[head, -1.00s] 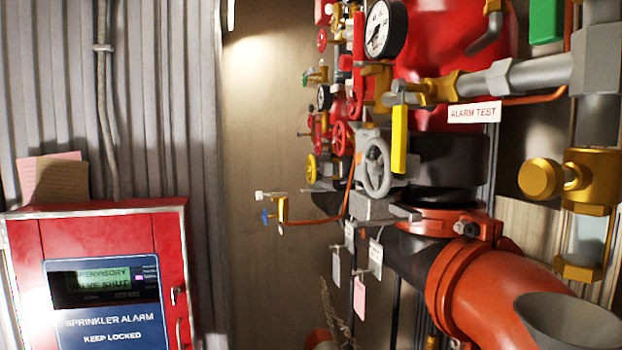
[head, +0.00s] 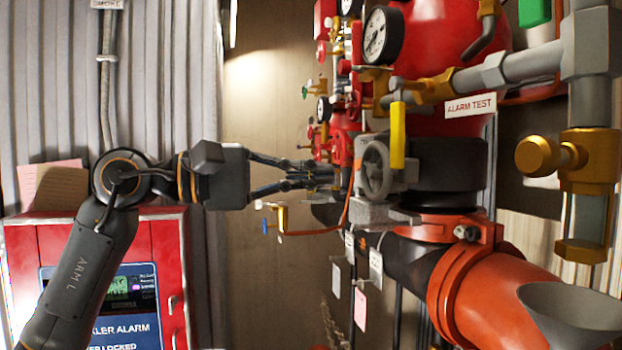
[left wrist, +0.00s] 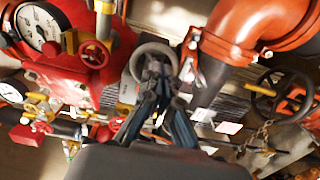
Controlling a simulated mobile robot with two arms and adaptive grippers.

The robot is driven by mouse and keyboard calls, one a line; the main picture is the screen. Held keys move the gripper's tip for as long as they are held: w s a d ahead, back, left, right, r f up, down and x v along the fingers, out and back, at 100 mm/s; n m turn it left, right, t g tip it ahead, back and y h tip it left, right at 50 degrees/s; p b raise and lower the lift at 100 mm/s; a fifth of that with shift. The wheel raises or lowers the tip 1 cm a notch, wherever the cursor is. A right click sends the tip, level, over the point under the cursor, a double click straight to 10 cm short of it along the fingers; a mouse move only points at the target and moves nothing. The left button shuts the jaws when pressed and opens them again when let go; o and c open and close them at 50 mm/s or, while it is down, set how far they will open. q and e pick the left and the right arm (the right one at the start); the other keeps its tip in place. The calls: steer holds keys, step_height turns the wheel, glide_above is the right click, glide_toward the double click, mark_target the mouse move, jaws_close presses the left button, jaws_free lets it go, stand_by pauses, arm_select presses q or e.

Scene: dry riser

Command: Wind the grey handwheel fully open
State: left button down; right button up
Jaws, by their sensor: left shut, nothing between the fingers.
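The grey handwheel (head: 376,170) sits upright on a grey valve body, below the yellow lever and left of the black pipe section. My left gripper (head: 332,174) reaches in from the left. Its fingers are closed together, with the tips just left of the wheel in the head view. In the left wrist view, the handwheel's rim (left wrist: 154,47) shows just beyond the fingertips (left wrist: 156,68), which overlap the wheel's middle and hide part of it. I cannot tell whether the tips touch it. My right gripper is out of view.
Gauges (head: 382,35), small red valves and a yellow lever (head: 398,138) crowd around and above the wheel. An orange pipe (head: 490,290) lies below right. Hanging tags (head: 360,310) are below. A red alarm panel (head: 168,250) stands left, partly behind my arm.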

mark_target(383, 171)
arm_select(q)
steer(key=w+d+r+p, duration=0.4)
steer(key=w+r+p, duration=0.1)
steer(key=p, duration=0.2)
steer(key=w+f, duration=0.1)
steer(key=w+a+f, duration=0.1)
steer(key=f, duration=0.1)
steer(key=w+f+b, duration=0.1)
steer(key=f, duration=0.1)
steer(key=shift+w+a, duration=0.15)
step_height(383, 171, down, 4)
steer(key=s+b, duration=0.2)
steer(key=b, duration=0.4)
steer(key=s+d+r, duration=0.1)
steer(key=s, duration=0.1)
steer(key=s+d+r+p, duration=0.1)
steer(key=s+r, duration=0.1)
steer(key=shift+d+r, duration=0.3)
steer(key=shift+d, duration=0.1)
steer(key=shift+s+r, duration=0.15)
steer(key=shift+s, duration=0.1)
steer(key=shift+w, duration=0.1)
steer(key=shift+p+x, duration=0.4)
steer(key=shift+x, duration=0.45)
steer(key=shift+r, duration=0.15)
